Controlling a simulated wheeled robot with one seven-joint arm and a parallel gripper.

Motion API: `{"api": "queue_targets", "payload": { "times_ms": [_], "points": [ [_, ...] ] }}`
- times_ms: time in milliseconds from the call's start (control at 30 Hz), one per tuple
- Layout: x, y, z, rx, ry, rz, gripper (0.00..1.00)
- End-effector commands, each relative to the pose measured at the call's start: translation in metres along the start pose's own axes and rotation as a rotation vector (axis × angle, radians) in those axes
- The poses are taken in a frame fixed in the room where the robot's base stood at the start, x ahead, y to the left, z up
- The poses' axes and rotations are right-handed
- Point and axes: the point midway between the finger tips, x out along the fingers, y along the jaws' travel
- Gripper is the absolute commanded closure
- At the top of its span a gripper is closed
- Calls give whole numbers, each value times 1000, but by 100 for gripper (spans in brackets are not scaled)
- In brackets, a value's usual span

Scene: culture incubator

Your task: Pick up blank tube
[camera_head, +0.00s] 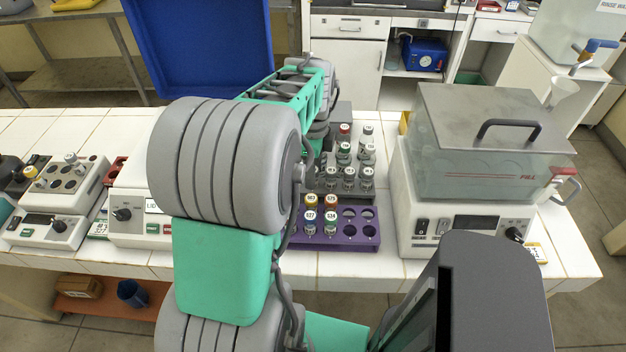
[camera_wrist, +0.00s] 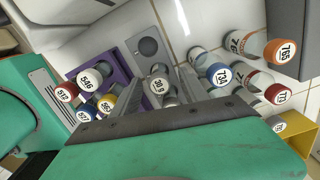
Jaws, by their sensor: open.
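In the wrist view my gripper (camera_wrist: 157,91) is open, with a grey finger on each side of a grey-capped piece (camera_wrist: 158,86). Its cap label seems to read "30 g", and its lower part is hard to make out. No gap or contact with the fingers can be judged. I cannot tell which piece is the blank tube. In the head view, several grey-capped pieces (camera_head: 348,174) stand upright in a grey rack, with taller capped tubes (camera_head: 344,150) behind them. My arm hides my gripper in that view.
A purple rack (camera_head: 359,240) holds several capped tubes and has empty holes. A water bath (camera_head: 490,140) stands right of the racks. In the wrist view, tubes with blue (camera_wrist: 219,74), orange (camera_wrist: 283,52) and red (camera_wrist: 277,94) caps crowd the right side. Small instruments (camera_head: 52,215) stand at the left.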

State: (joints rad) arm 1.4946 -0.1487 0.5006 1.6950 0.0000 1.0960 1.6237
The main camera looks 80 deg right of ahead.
Motion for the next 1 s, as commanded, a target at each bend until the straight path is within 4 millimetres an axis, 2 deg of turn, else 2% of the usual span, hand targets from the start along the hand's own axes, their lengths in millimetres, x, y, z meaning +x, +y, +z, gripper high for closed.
{"api": "queue_targets", "payload": {
  "times_ms": [200, 833, 1000],
  "points": [
    [1, 0, 0, -1, 0, -2, 49],
    [1, 0, 0, -2, 0, -1, 100],
    [0, 0, 0, -2, 0, -2, 100]
  ]
}}
